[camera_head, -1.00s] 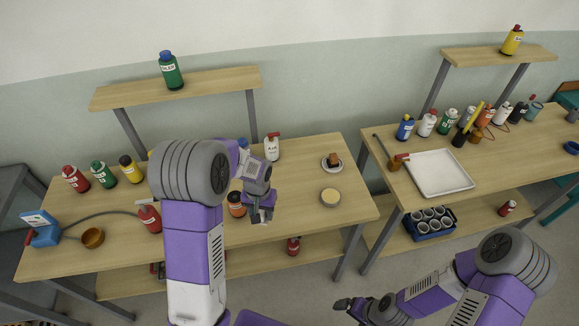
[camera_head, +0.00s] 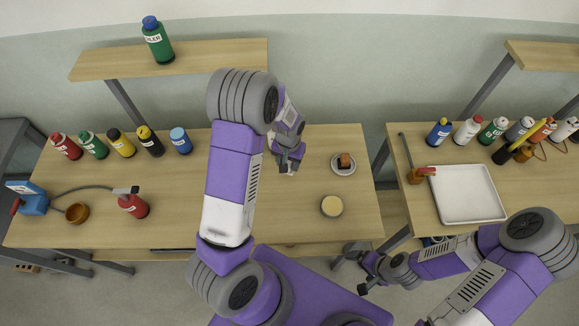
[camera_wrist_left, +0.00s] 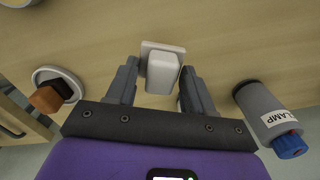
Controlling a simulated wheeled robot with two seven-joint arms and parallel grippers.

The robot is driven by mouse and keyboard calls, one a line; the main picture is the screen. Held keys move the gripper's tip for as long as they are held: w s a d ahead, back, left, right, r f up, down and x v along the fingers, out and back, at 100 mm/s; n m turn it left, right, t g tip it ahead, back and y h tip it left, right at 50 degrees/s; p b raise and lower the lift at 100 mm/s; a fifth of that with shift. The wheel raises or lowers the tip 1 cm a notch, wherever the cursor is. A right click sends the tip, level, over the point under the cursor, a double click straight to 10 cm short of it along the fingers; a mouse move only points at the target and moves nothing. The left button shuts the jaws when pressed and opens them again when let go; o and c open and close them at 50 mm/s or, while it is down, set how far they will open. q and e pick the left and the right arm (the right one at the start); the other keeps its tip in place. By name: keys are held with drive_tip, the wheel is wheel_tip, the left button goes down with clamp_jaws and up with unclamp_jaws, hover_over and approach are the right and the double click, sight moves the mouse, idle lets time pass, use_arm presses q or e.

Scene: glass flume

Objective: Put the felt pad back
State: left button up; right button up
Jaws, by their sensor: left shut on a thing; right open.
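My left gripper (camera_head: 289,166) is low over the left table's right half, shut on a white block (camera_wrist_left: 164,72) with a flat square plate at its far end. The block stands between the fingers in the left wrist view; only a bit of white shows below the gripper in the head view. I cannot tell whether it is the felt pad or whether it touches the table. A brown block (camera_head: 345,160) lies on a small white dish (camera_head: 337,170) right of the gripper. My right gripper (camera_head: 350,266) is open and empty, in front of the table's right front corner.
A round cream-topped tin (camera_head: 332,206) stands near the dish. A grey bottle labelled LAMP (camera_wrist_left: 268,115) is close beside the left gripper. Several bottles line the table's back left. A white tray (camera_head: 467,193) lies on the right table.

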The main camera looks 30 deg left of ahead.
use_arm(q)
wheel_tip(320, 180, down, 4)
drive_tip(key=shift+r, duration=0.1)
drive_tip(key=shift+w+f, duration=0.15)
drive_tip(key=shift+f, duration=0.1)
drive_tip(key=shift+f+b, duration=0.2)
drive_tip(key=shift+b, duration=0.15)
drive_tip(key=o, duration=1.1)
drive_tip(key=shift+r, duration=0.1)
drive_tip(key=shift+r, duration=0.1)
